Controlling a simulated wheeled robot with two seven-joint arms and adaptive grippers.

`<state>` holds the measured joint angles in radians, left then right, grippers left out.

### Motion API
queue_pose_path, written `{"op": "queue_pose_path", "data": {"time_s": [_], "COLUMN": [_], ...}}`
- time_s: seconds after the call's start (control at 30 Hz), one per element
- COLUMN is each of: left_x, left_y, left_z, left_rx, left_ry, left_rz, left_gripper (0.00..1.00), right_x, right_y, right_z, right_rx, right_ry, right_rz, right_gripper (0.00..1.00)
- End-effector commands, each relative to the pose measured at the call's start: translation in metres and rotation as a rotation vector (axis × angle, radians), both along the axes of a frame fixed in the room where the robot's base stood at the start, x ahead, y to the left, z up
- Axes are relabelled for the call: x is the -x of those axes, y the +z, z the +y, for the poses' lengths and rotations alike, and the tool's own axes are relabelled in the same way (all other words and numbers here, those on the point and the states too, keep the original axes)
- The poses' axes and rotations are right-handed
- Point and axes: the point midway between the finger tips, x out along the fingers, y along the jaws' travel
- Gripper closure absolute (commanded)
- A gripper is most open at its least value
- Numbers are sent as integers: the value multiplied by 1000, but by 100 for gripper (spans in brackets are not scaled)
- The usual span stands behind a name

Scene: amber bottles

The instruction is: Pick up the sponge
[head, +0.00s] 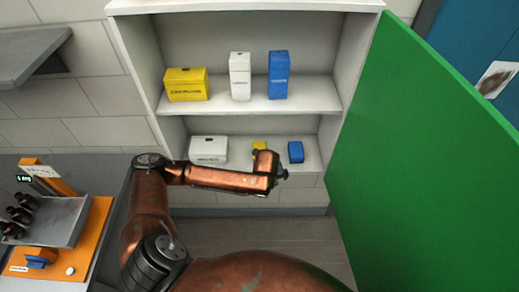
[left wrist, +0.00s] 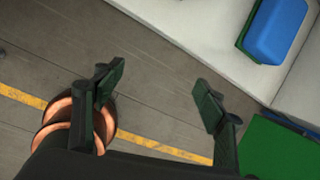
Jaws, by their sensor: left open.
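A blue block with a green underside, which looks like the sponge (left wrist: 275,30), lies on a white surface at the upper right of the left wrist view. In the head view a small blue block (head: 296,152), seemingly the same thing, sits at the right of the lower shelf. My left gripper (head: 283,173) is in front of the lower shelf, near that block and apart from it. In the left wrist view the left gripper (left wrist: 160,88) is open, with nothing between its fingers and floor behind them. My right gripper is not in view.
The cabinet's lower shelf (head: 315,168) also holds a white box (head: 208,149) and a yellow item (head: 259,145) partly hidden by my arm. Several boxes stand on the upper shelf (head: 325,97). A green door panel (head: 430,160) bounds the right side. An orange tray (head: 92,238) is at left.

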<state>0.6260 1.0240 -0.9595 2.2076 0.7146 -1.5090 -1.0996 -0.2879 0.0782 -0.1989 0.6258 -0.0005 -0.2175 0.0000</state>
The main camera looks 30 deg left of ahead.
Motion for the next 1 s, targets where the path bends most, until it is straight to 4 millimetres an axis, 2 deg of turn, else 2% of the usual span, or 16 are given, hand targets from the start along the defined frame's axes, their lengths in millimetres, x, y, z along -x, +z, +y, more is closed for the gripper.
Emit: {"op": "queue_pose_path", "data": {"time_s": [0.03, 0.1, 0.23, 0.37, 0.8, 1.0], "left_x": [2, 8, 15, 8, -63, -75], "left_y": [20, 34, 49, 52, 53, 51], "left_z": [12, 25, 39, 49, 95, 102], "left_rx": [-68, -137, -211, -232, -227, -227], "left_ry": [-62, -128, -194, -211, -208, -210], "left_rz": [6, 28, 56, 66, 62, 63], "left_gripper": [35, 35, 35, 35, 35, 35], "right_x": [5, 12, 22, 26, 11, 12], "right_y": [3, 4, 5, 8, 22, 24], "right_z": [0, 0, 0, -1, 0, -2], "right_rx": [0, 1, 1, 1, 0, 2], "right_ry": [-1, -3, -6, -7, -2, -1], "right_rz": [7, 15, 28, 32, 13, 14], "right_gripper": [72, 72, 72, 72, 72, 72]}}
